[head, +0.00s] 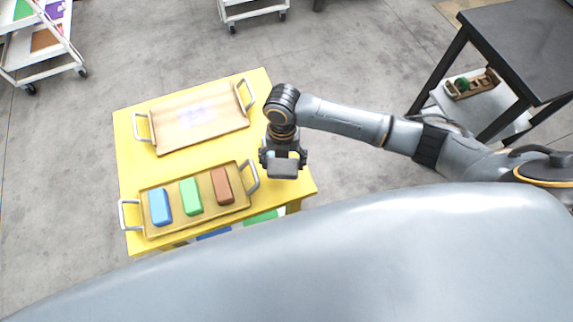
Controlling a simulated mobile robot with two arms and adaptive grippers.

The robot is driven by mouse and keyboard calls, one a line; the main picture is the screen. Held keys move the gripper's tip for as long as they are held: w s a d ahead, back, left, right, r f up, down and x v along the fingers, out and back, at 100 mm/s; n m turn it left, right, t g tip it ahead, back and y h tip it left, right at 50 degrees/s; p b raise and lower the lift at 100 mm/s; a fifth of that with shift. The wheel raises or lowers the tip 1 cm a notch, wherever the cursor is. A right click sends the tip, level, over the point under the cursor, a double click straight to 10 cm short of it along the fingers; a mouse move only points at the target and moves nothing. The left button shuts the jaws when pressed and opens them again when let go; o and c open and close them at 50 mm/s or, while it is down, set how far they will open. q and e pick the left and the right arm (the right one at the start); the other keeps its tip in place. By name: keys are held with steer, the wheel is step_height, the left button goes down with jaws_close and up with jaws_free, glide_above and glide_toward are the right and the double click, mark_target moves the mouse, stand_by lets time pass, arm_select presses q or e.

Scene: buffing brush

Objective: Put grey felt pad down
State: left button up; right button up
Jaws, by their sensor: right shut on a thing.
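The grey felt pad (283,169) is a small dark grey block in the head view. My right gripper (283,160) is shut on it, above the right side of the yellow table (289,198). The gripper partly covers the pad's far side, and I cannot tell the gap below it. The pad is to the right of the near tray (153,231), which holds a blue block (160,207), a green block (191,197) and a brown block (222,186). My left gripper is not in view.
A wooden tray (178,135) with metal handles lies at the back of the table. Blue and green items show partly below the table's near edge. A dark table (520,45) stands at the right, and white carts (45,55) stand behind at the left.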

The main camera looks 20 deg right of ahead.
mark_target(286, 169)
steer(key=shift+d+f, duration=0.3)
steer(key=shift+s+d+f, duration=0.1)
steer(key=shift+d+f, duration=0.05)
steer(key=shift+f, duration=1.65)
steer(key=o, duration=1)
steer(key=shift+f, duration=0.1)
steer(key=r, duration=0.4)
steer(key=w+r, duration=0.1)
steer(key=r, duration=0.7)
steer(key=shift+w+d+r, duration=0.1)
steer(key=shift+w+d, duration=0.1)
steer(key=shift+d, duration=0.1)
